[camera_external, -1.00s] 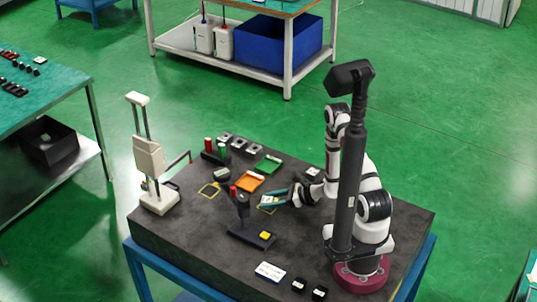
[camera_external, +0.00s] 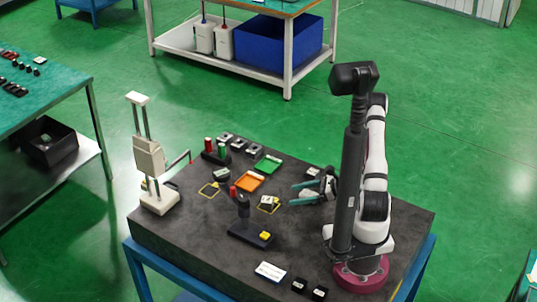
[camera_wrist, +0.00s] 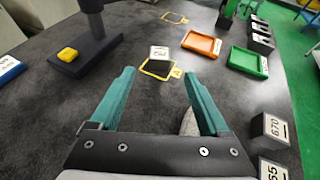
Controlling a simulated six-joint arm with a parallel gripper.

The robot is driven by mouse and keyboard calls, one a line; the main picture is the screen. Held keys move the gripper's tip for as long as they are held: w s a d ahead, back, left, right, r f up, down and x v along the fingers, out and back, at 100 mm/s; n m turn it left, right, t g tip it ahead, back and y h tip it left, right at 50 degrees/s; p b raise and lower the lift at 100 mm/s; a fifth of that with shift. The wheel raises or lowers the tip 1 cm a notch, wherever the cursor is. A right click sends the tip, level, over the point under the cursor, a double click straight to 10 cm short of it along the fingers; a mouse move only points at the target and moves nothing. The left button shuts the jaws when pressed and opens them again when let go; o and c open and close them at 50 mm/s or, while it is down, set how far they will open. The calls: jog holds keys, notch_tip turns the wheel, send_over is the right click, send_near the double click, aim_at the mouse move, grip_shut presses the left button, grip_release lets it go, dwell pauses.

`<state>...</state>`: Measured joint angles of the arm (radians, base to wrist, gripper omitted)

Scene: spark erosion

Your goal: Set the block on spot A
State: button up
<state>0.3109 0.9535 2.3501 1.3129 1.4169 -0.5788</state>
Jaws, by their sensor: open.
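A small dark block with a white numbered label (camera_wrist: 159,52) stands upright on a yellow-outlined spot (camera_wrist: 143,71), seemingly within the outline. A small tag beside this outline looks like an A, but it is too small to read surely. The block (camera_external: 267,200) and spot also show in the external view, right of the orange tray. My gripper (camera_external: 302,192) is open and empty, right of the block and apart from it. In the wrist view its two teal fingers (camera_wrist: 160,95) are spread wide, with the block beyond their tips.
A second yellow outline (camera_external: 209,190) is empty farther left. Orange (camera_external: 249,181) and green (camera_external: 268,164) trays lie behind. A dark stand with a yellow button (camera_external: 264,235) is at the front. More numbered blocks (camera_wrist: 270,130) stand at right in the wrist view.

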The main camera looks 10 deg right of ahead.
jog(key=shift+s+d+r, duration=0.15)
jog(key=shift+d, duration=0.25)
jog(key=s+a+r+n+g+h, duration=0.2)
jog(key=s+r+n+g+h, duration=0.2)
jog(key=s+r+n+g, duration=0.7)
jog(key=s+d+r+n+t+h, duration=0.5)
jog(key=s+d+r+n+h, duration=0.1)
jog(key=d, duration=0.3)
jog(key=shift+s+d+r+h, duration=0.15)
jog(key=shift+s+d+h, duration=0.2)
jog(key=shift+s, duration=0.3)
jog(key=shift+a, duration=0.1)
jog(key=shift+c, duration=0.3)
